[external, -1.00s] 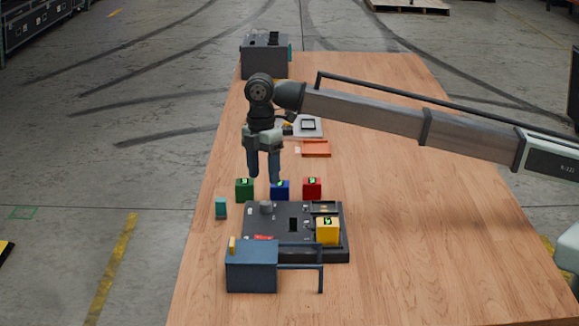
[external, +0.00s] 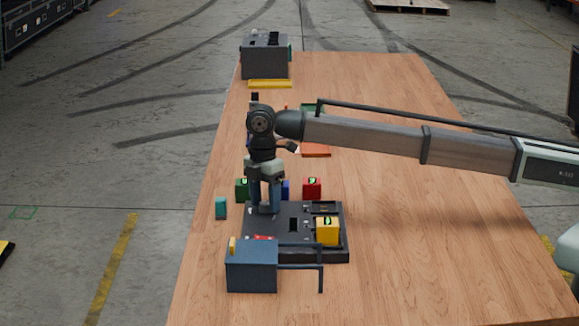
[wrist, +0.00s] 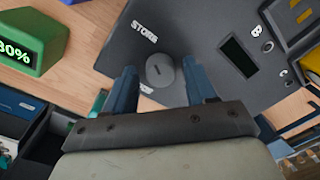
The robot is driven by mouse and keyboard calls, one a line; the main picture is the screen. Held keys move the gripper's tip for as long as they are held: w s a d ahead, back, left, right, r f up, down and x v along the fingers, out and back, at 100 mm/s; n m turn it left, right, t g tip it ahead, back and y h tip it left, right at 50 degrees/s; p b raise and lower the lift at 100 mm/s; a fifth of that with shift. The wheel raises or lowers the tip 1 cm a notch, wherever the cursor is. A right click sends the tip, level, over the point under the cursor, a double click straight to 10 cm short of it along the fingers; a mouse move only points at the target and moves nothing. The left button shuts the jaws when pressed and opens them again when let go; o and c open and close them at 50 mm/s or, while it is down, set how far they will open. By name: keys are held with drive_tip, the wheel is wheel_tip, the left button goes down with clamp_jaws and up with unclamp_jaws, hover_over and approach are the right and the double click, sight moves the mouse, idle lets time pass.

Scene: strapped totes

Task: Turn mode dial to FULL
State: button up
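The mode dial (wrist: 160,71) is a grey round knob with a short dark mark, on a dark panel (wrist: 205,25). The label STORE (wrist: 145,32) is near it on the panel. Another label beside the dial is partly hidden and I cannot read it. My gripper (wrist: 160,66) is open, with one blue finger on each side of the dial in the wrist view. In the external view my gripper (external: 265,209) is low over the panel's back left corner. I cannot tell whether the fingers touch the dial.
Green (external: 242,190), blue (external: 285,190) and red (external: 312,188) blocks stand behind the panel. A yellow block (external: 327,232) sits on its right. A blue-grey box (external: 251,267) stands in front, and a teal block (external: 221,208) at left. The table's right side is clear.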

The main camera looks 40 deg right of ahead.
drive_tip(key=c, duration=0.9)
drive_tip(key=shift+c, duration=0.2)
drive_tip(key=shift+m, duration=0.3)
drive_tip(key=m, duration=1.6)
drive_tip(key=shift+s+d+y, duration=0.1)
drive_tip(key=shift+y, duration=0.2)
drive_tip(key=m, duration=0.3)
drive_tip(key=shift+m+t, duration=0.3)
drive_tip(key=shift+m, duration=1.9)
